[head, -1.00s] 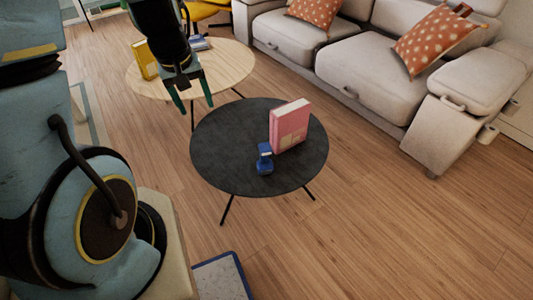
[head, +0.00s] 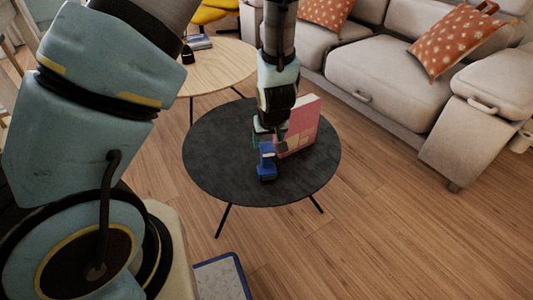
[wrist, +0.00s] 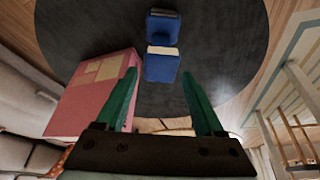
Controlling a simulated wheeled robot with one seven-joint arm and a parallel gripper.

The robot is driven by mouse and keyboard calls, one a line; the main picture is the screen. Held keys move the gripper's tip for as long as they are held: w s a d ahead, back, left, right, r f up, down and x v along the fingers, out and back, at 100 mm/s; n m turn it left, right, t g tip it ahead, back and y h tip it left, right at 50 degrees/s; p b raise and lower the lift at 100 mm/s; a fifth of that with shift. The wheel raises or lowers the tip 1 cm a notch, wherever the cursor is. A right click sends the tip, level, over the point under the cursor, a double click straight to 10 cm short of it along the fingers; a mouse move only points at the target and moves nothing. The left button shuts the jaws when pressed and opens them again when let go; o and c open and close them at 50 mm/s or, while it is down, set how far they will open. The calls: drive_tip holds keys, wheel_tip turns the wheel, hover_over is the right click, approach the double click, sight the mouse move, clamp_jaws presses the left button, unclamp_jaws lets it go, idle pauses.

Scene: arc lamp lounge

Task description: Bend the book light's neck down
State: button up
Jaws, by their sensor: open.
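The small blue book light (head: 267,168) stands on the round black table (head: 225,185), close to the pink book. In the wrist view the book light (wrist: 162,48) shows as two blue parts, one behind the other, beyond my fingertips. The pink book (head: 302,125) stands upright on the table; it also shows at the left in the wrist view (wrist: 85,98). My gripper (head: 268,138) is above the table, just behind the book light in the head view and left of the book. In the wrist view its green fingers (wrist: 160,80) are apart with nothing between them.
A light wooden round table (head: 225,65) stands behind the black one, with a dark item and a stack of books (head: 198,41) on it. A beige sofa (head: 390,75) with orange cushions is at the right. The black table's left side is bare.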

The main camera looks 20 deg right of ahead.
sight(267, 146)
drive_tip(key=b+x, duration=0.1)
drive_tip(key=x, duration=0.4)
drive_tip(key=shift+w+f, duration=0.1)
drive_tip(key=shift+f, duration=0.3)
drive_tip(key=shift+c, duration=0.2)
clamp_jaws()
idle(0.3)
